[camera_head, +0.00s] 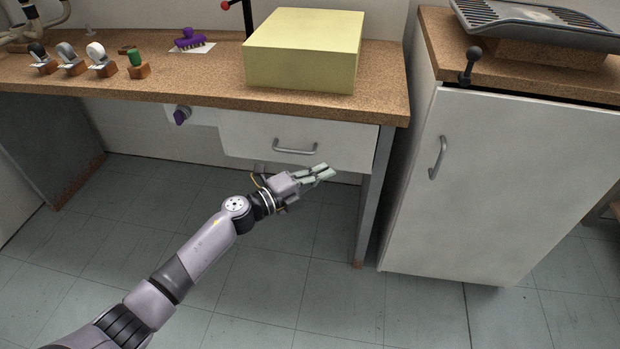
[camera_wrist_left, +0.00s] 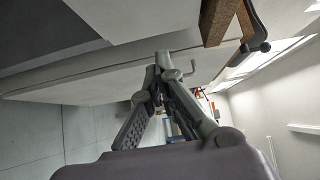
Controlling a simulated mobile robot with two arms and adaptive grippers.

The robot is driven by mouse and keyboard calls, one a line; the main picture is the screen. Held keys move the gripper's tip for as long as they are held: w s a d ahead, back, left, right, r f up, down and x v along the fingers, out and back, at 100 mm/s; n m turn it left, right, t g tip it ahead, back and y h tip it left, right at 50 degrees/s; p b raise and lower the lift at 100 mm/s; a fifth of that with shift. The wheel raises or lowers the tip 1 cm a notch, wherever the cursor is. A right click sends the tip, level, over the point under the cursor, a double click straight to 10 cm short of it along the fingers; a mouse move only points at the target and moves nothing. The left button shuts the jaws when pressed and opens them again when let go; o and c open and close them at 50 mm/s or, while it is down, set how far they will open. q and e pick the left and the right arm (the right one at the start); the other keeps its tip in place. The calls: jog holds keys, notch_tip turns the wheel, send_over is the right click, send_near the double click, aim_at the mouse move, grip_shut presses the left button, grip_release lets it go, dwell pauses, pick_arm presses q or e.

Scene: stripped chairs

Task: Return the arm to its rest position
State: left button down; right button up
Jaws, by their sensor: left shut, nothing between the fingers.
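My left arm reaches in from the lower left of the head view. Its gripper (camera_head: 326,171) is shut and empty, in front of and just below the white drawer (camera_head: 300,140) under the bench. In the left wrist view the two fingers of my left gripper (camera_wrist_left: 162,62) meet at their tips with nothing between them. The drawer's metal handle (camera_head: 295,149) is a little above the gripper in the head view, and the drawer looks shut. My right gripper is not in view.
A brown workbench (camera_head: 200,88) holds a pale yellow box (camera_head: 302,52) and several small stamp-like items. A purple knob (camera_head: 181,115) sits under its edge. A white cabinet (camera_head: 500,185) with a handle stands at the right. The tiled floor (camera_head: 130,225) around the arm is clear.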

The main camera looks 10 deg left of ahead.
pick_arm(q)
jog(key=s+a+f+n+y, duration=0.7)
jog(key=f+n, duration=0.2)
jog(key=n, duration=0.1)
jog(key=s+a+f+n+y, duration=0.6)
jog(key=s+a+f+n, duration=0.1)
jog(key=f+n, duration=0.3)
jog(key=s+a+f+n+g+p, duration=0.1)
jog(key=s+f+g+p, duration=0.2)
jog(key=s, duration=1.1)
jog(key=s+a+f+n+g+p, duration=0.1)
jog(key=s+f+g+p, duration=0.3)
jog(key=s+f+p, duration=0.4)
jog(key=s+a+f+n+g+p, duration=0.1)
jog(key=s+f+n+g+p, duration=0.2)
jog(key=s, duration=1.8)
notch_tip(320, 180, down, 3)
jog(key=g+p, duration=0.1)
jog(key=p, duration=0.3)
jog(key=shift+r, duration=0.15)
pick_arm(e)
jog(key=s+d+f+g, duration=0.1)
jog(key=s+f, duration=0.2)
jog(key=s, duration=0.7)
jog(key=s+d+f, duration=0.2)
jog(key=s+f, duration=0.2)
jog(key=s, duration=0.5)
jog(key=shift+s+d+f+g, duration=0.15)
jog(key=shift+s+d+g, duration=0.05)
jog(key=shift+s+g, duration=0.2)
